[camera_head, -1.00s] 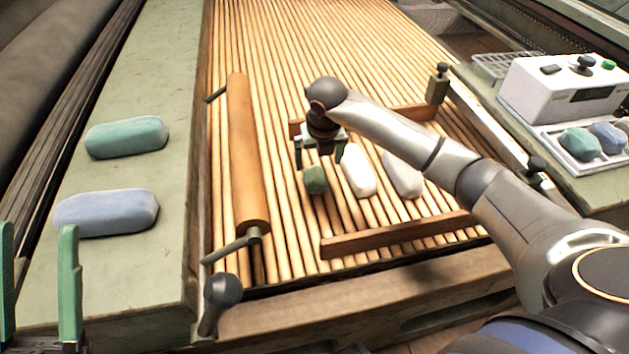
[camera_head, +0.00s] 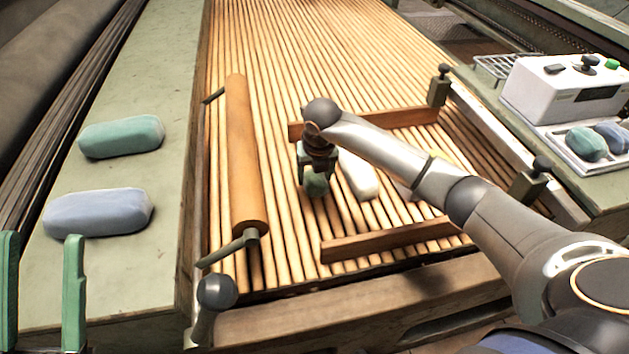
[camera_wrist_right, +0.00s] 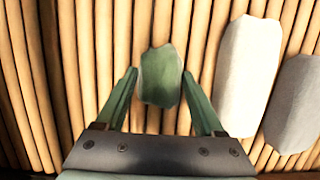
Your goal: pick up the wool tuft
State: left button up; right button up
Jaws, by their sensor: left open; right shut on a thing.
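A small dark green wool tuft (camera_head: 316,184) lies on the wooden slats, left of a white oblong piece. It also shows in the right wrist view (camera_wrist_right: 161,76), between the two green fingers. My right gripper (camera_head: 317,178) points down over the tuft and is shut on it, one finger on each side. The right wrist view shows this gripper (camera_wrist_right: 159,76) from above. The tuft appears to be still at slat level. My left gripper (camera_head: 41,238) is open and empty at the lower left, in front of the green side table.
The white piece (camera_head: 358,175) and a grey piece (camera_wrist_right: 294,105) lie right of the tuft. Wooden bars (camera_head: 395,240) stand around them. A wooden roller (camera_head: 245,155) lies to the left. Green (camera_head: 122,137) and blue (camera_head: 98,212) pads sit on the side table (camera_head: 165,260). A white device (camera_head: 565,88) stands right.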

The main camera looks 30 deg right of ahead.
jog(key=c, duration=0.6)
jog(key=shift+r, duration=0.15)
